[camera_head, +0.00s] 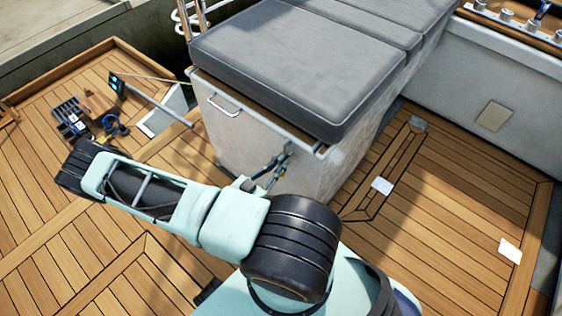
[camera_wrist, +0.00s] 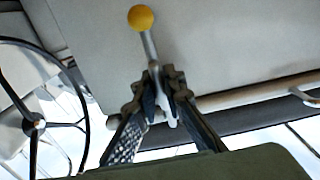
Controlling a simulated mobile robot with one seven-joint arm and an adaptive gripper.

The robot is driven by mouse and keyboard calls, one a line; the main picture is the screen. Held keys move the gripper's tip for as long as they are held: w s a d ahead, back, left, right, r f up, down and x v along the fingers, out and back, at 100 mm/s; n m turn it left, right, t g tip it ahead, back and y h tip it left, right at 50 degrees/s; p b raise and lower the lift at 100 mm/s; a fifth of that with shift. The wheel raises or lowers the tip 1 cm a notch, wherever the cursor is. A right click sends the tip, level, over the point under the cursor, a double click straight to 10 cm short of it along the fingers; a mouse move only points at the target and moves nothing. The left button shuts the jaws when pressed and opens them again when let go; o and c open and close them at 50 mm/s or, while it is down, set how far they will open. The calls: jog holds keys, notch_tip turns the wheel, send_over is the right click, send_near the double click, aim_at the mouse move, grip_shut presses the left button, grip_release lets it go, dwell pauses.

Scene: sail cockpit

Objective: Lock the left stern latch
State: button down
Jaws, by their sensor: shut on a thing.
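The latch (camera_wrist: 149,45) shows in the wrist view as a slim metal lever with a yellow ball knob (camera_wrist: 141,18) at its end, against a pale panel. My gripper (camera_wrist: 160,80) is shut on the metal lever, below the knob in the picture. The fingers hide part of the lever and its mount. In the head view my gripper (camera_head: 274,168) is at the near corner of the white cushioned locker (camera_head: 250,145), just under its top edge. The latch is too small and covered to make out there, so its locked state cannot be told.
A grey cushion (camera_head: 300,65) tops the locker, with a metal handle (camera_head: 224,106) on its left face. Tools (camera_head: 112,127) lie on the wooden deck at left. Two white pieces, one here (camera_head: 382,186), lie at right. A steering wheel (camera_wrist: 35,122) shows in the wrist view.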

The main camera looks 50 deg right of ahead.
jog(key=c, duration=2)
grip_release()
jog(key=shift+c, duration=0.2)
jog(key=shift+a, duration=0.1)
jog(key=a, duration=1.2)
jog(key=shift+s, duration=0.45)
jog(key=shift+r, duration=0.1)
